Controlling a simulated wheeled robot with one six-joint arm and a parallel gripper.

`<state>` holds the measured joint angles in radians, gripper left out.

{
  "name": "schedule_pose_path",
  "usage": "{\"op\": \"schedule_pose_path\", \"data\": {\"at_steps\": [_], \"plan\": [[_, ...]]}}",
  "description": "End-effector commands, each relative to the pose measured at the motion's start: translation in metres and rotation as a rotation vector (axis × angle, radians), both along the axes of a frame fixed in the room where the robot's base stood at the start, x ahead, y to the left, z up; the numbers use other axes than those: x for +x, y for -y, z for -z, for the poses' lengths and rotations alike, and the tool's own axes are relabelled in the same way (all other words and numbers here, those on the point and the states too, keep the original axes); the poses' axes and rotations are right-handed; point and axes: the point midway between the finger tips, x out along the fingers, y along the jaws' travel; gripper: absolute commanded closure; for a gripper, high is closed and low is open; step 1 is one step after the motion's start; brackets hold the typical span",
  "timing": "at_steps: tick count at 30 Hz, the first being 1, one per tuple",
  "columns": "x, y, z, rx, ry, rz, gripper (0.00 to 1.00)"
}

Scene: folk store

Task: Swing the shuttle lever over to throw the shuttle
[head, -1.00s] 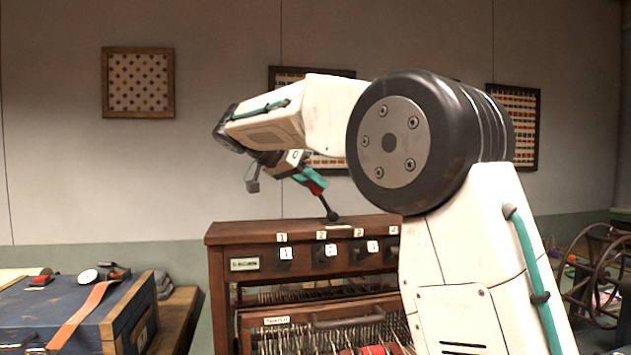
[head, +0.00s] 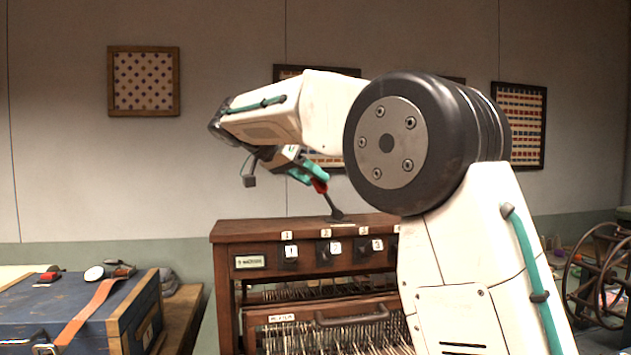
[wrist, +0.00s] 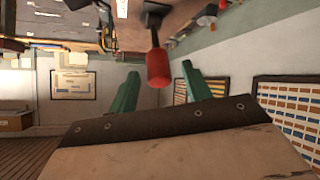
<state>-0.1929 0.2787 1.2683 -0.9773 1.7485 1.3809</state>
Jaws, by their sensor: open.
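The shuttle lever has a red grip (head: 320,186) and a dark shaft that rises from a round foot on top of the wooden loom (head: 222,232). It leans up and to the left in the head view. My gripper (head: 308,173) is at the lever's upper end, above the loom top. In the wrist view, the red grip (wrist: 158,66) shows between the two teal fingers of my gripper (wrist: 160,80), which are apart. There is a visible gap on each side of the grip. I cannot tell whether either finger touches it.
Numbered tags and dark knobs line the loom's front, with a handled frame (head: 350,316) of threads below. A blue chest (head: 60,305) with an orange strap stands left. A spoked wheel (head: 600,270) stands right. The wall behind carries framed textiles (head: 144,80).

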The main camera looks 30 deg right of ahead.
Motion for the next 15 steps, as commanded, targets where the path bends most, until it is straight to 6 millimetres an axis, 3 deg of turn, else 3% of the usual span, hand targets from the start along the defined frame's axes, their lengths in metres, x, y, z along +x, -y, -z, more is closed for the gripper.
{"op": "schedule_pose_path", "data": {"at_steps": [6, 15], "plan": [[0.001, -0.033, -0.021, 0.001, 0.001, -0.004, 0.51], [0.000, -0.049, -0.032, 0.000, 0.000, -0.001, 0.51]]}}
